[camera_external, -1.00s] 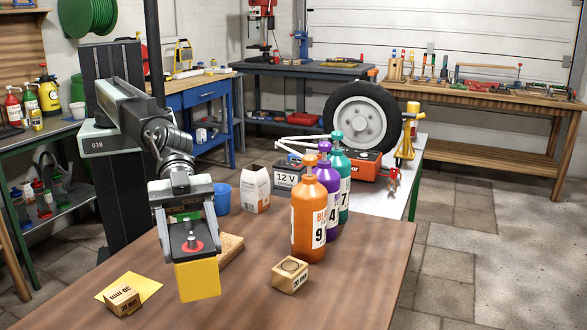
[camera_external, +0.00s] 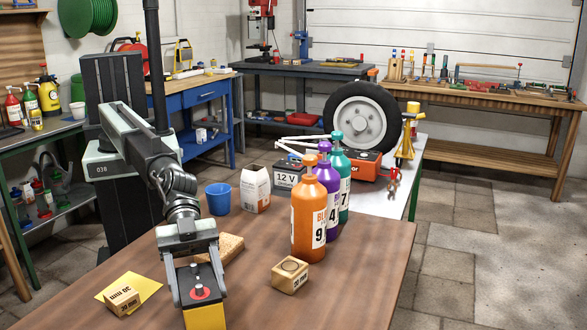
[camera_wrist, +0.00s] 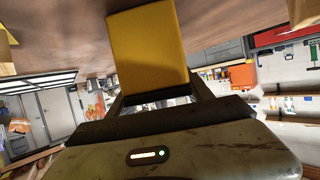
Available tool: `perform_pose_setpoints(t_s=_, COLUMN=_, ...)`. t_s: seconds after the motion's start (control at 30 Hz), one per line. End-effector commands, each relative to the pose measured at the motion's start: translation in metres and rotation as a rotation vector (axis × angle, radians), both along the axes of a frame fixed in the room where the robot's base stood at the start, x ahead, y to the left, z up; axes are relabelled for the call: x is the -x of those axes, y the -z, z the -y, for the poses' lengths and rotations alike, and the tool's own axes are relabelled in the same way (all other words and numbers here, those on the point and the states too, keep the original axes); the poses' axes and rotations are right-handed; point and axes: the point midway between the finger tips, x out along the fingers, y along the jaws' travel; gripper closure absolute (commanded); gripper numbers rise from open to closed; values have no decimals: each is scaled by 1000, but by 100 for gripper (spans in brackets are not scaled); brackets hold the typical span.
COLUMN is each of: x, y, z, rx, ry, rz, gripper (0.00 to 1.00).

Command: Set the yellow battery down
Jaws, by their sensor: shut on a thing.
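The yellow battery (camera_external: 205,317) has a black top with two terminals and a red ring, and its lower part runs out of the bottom of the external view. My gripper (camera_external: 198,290) is shut on it from above, with a finger on each side. The battery looks upright. In the wrist view the yellow battery (camera_wrist: 148,45) fills the upper middle, against the brown table (camera_wrist: 60,40). Whether its bottom touches the table is hidden.
On the brown table (camera_external: 350,255), a wooden block on a yellow sheet (camera_external: 148,288) lies left of my gripper. A tan block (camera_external: 228,248) is just behind it. Another wooden block (camera_external: 290,275) and three bottles, the nearest orange (camera_external: 308,215), stand to the right.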

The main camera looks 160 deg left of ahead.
Motion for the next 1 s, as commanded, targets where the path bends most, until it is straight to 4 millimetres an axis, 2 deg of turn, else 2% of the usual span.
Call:
perform_pose_setpoints(t_s=0.13, x=0, y=2, z=0, rx=1, ry=-1, rz=3, gripper=100)
perform_pose_setpoints(t_s=0.17, x=0, y=2, z=0, rx=0, ry=0, rz=0, gripper=35)
perform_pose_setpoints(t_s=0.2, x=0, y=1, z=0, rx=0, ry=0, rz=0, gripper=24)
perform_pose_setpoints(t_s=0.23, x=0, y=1, z=0, rx=0, ry=0, rz=0, gripper=19)
perform_pose_setpoints(t_s=0.6, x=3, y=-4, z=0, rx=0, ry=0, rz=0, gripper=19)
perform_pose_setpoints(t_s=0.67, x=13, y=-8, z=0, rx=1, ry=0, rz=0, gripper=19)
perform_pose_setpoints(t_s=1.0, x=89, y=-40, z=1, rx=1, ry=0, rz=0, gripper=19)
